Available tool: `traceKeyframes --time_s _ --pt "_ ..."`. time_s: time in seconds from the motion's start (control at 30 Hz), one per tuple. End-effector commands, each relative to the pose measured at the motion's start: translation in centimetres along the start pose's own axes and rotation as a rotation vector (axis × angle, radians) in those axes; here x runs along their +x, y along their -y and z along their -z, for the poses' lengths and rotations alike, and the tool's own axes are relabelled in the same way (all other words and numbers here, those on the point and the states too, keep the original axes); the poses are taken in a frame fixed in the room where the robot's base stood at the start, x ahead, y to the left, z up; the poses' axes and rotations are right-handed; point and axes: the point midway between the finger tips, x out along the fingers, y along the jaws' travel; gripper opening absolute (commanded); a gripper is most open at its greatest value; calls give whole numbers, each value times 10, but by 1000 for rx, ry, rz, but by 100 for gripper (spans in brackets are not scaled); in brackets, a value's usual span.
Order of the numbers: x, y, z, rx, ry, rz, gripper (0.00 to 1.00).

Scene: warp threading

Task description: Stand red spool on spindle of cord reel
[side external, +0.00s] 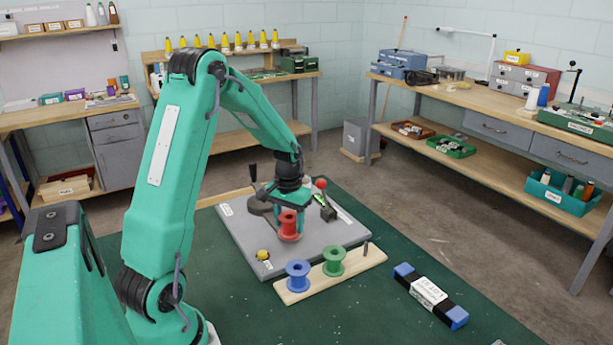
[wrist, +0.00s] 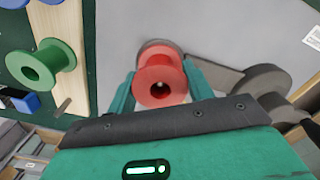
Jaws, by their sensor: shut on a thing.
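My gripper (wrist: 160,88) is shut on the red spool (wrist: 160,75), with one green finger on each side of it. In the side view the red spool (side external: 289,225) is upright between the fingers, over the grey board (side external: 335,237). A round disc shows just past the spool's far end in the wrist view. A small light spot shows inside the spool's bore; I cannot tell if it is the spindle's tip. The cord reel's spindle is not clearly visible, and I cannot tell whether the spool is around it.
A wooden rack (side external: 352,268) in front holds a blue spool (side external: 298,275), a green spool (side external: 334,261) and a bare dark peg (side external: 366,248). A yellow knob (side external: 263,254) sits on the board. A blue-and-black block (side external: 431,295) lies on the green mat at right.

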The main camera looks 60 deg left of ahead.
Motion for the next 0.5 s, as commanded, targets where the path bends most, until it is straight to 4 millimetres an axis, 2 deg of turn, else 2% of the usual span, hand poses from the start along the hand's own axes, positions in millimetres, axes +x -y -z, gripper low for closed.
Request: traceKeyframes --time_s 0.03,0.07,0.1,0.2,0.5 --pt "0 0 0 0 0 0 35" --pt "0 0 0 0 0 0 53" --pt "0 0 0 0 0 0 61" --pt "0 0 0 0 0 0 77" --pt "-1 0 0 0 0 0 77"
